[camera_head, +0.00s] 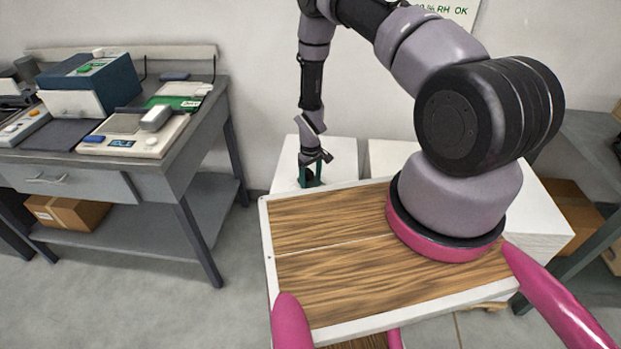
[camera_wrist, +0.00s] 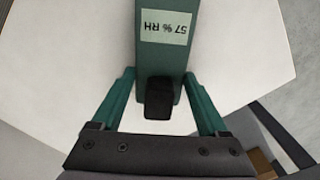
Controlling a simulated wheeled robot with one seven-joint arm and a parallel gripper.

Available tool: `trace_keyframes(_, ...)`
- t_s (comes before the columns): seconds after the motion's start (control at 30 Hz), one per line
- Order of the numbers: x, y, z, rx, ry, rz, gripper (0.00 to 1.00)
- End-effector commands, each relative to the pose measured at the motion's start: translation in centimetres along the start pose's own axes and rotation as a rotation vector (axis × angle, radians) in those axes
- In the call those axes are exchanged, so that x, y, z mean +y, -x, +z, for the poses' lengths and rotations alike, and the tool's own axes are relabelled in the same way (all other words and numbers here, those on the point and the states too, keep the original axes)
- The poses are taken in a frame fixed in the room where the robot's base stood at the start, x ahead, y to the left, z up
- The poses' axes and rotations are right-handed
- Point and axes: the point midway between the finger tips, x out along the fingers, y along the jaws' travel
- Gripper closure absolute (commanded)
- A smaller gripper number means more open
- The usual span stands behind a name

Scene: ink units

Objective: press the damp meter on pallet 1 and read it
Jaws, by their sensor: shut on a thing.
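The damp meter (camera_wrist: 165,62) is a dark green block with a black end part (camera_wrist: 158,100). Its pale label reads "57 % RH", upside down in the wrist view. My gripper (camera_wrist: 160,78) is shut on the meter, one green finger on each side. In the head view my gripper (camera_head: 311,181) points down at the white stack (camera_head: 287,165) at the left. The meter is too small and covered to make out there. The wrist view shows the white top (camera_wrist: 248,50) around the meter. No pallet number shows, and the meter's contact with the stack is hidden.
A grey workbench (camera_head: 190,125) with several devices stands at the left. Another white stack (camera_head: 388,155) stands beside the first. A partly cut-off wall sign (camera_head: 455,8) ends in "% RH OK". Floor is clear at front left.

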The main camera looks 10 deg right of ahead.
Motion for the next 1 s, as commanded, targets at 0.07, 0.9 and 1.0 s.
trace_keyframes(0.07,0.0,-0.1,0.0,0.0,0.0,0.0,0.93)
trace_keyframes(0.9,0.0,3.9,0.0,0.001,0.0,0.0,0.93)
trace_keyframes(1.0,0.0,4.7,0.0,0.001,0.0,0.0,0.93)
